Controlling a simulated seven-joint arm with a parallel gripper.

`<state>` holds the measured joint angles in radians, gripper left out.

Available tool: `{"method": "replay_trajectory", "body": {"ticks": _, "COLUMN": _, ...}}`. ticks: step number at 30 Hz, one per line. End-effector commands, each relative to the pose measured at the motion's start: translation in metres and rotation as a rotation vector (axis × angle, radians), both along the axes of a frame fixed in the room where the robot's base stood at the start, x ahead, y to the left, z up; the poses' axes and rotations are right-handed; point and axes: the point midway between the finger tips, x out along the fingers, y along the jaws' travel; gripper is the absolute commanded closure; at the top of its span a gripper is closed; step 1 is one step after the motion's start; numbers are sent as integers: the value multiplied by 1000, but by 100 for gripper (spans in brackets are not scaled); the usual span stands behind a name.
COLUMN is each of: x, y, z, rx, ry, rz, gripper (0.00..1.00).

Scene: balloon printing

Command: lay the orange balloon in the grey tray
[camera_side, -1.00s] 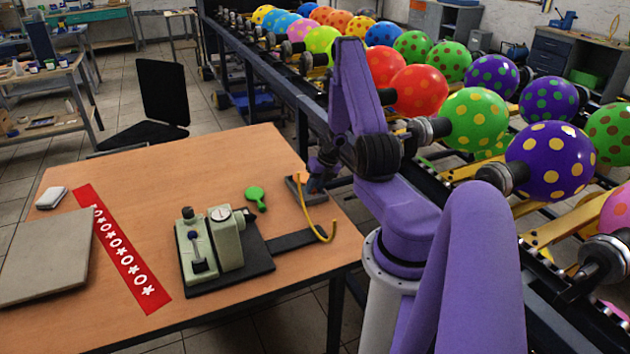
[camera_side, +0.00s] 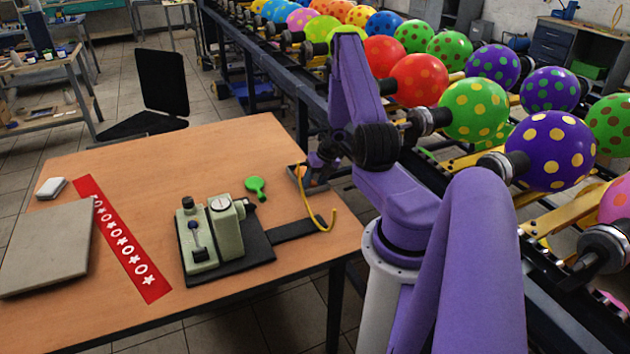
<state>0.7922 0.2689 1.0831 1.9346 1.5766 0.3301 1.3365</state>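A small orange patch, which looks like the orange balloon (camera_side: 299,171), shows at the tray, partly hidden by my gripper. I cannot tell whether it lies on the tray floor or is still touched by the fingers. My gripper (camera_side: 316,178) is low over the tray, pointing down. Its fingers are small and dark here, so whether they are open or shut is unclear.
A yellow curved tube (camera_side: 317,213) arches just in front of the tray. A green balloon (camera_side: 256,186) lies left of it. A pale green printing machine (camera_side: 212,234) stands mid-table beside a red patterned strip (camera_side: 124,243). A conveyor with large balloons (camera_side: 474,108) runs behind my arm.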

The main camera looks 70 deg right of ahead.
Motion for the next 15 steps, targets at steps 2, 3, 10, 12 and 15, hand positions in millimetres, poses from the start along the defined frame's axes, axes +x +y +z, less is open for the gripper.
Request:
{"method": "replay_trajectory", "body": {"ticks": 2, "x": -3, "y": 0, "z": -1, "rx": 2, "ry": 7, "rz": -4, "gripper": 44}}
{"method": "replay_trajectory", "body": {"ticks": 3, "x": -4, "y": 0, "z": 0, "rx": 2, "ry": 7, "rz": -4, "gripper": 44}}
{"method": "replay_trajectory", "body": {"ticks": 10, "x": -11, "y": -2, "z": 23, "rx": -2, "ry": 3, "rz": -4, "gripper": 44}}
{"method": "replay_trajectory", "body": {"ticks": 12, "x": -14, "y": -3, "z": 34, "rx": -2, "ry": 2, "rz": -4, "gripper": 44}}
{"method": "replay_trajectory", "body": {"ticks": 15, "x": -20, "y": -4, "z": 50, "rx": -3, "ry": 2, "rz": -3, "gripper": 44}}
